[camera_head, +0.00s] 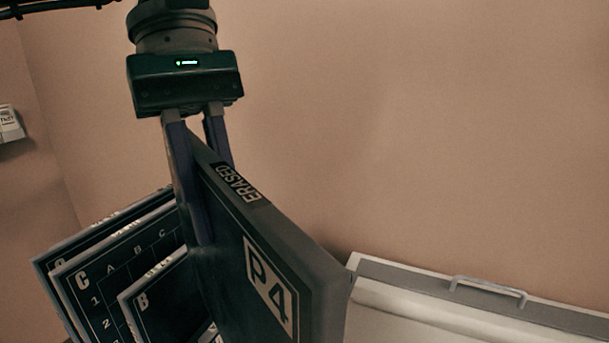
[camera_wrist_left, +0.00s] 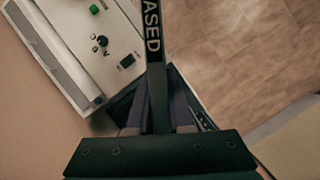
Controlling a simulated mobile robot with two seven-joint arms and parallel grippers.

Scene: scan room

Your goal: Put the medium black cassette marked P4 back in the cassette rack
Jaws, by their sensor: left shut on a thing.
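The black cassette marked P4 (camera_head: 268,285), with an ERASED label on its top edge, hangs upright from my left gripper (camera_head: 208,185). The gripper comes down from above with its fingers shut on the upper part of the cassette. In the left wrist view the edge of the P4 cassette (camera_wrist_left: 153,62) runs up between the fingers (camera_wrist_left: 158,95). Other dark cassettes, one marked C (camera_head: 110,285) and one marked B (camera_head: 160,305), stand at the lower left, partly behind P4. I cannot make out the cassette rack clearly. My right gripper is not in view.
A pale unit with a metal handle (camera_head: 488,290) is at the lower right against the wall. In the left wrist view a white control box (camera_wrist_left: 92,45) with a green button and a knob lies to the left, and wood floor (camera_wrist_left: 235,60) to the right.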

